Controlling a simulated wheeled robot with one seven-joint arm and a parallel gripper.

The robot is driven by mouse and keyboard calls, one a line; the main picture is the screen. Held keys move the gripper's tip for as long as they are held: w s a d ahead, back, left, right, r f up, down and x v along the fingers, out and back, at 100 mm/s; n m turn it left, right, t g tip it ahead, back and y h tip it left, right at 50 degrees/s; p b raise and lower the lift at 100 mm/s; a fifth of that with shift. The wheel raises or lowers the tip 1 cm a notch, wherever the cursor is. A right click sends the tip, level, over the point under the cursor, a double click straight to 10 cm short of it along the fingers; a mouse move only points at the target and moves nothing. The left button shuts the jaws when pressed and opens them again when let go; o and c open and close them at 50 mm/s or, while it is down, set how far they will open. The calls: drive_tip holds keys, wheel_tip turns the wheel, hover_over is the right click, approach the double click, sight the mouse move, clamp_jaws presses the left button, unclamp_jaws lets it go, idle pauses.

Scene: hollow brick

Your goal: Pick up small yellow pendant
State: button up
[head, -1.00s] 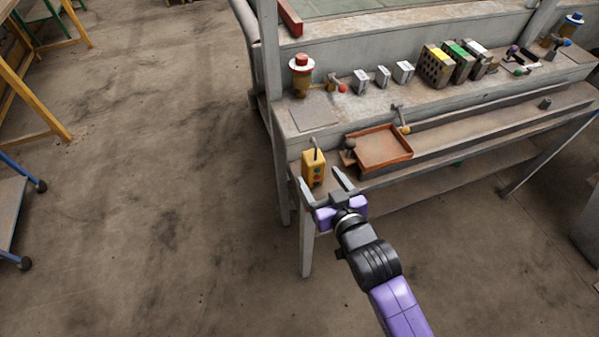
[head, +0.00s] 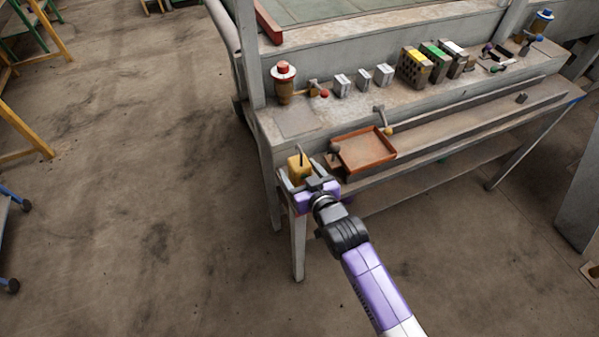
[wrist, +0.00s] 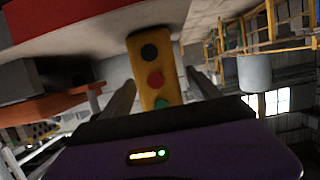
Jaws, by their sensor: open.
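The small yellow pendant (head: 298,165) stands at the left front corner of the workbench, with a dark stem on top. In the wrist view the pendant (wrist: 155,75) shows a black, a red and a green button on its face. My gripper (head: 302,178) is open at the pendant, with one finger on each side of it. In the wrist view the pendant lies between the two fingers (wrist: 160,100), with a gap visible beside it. My gripper hides the pendant's lower part in the head view.
An orange-brown tray (head: 366,152) lies just right of the pendant, with a dark knob (head: 334,149) between them.

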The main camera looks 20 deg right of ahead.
clamp_jaws()
drive_tip(key=shift+r, duration=0.1)
idle(0.3)
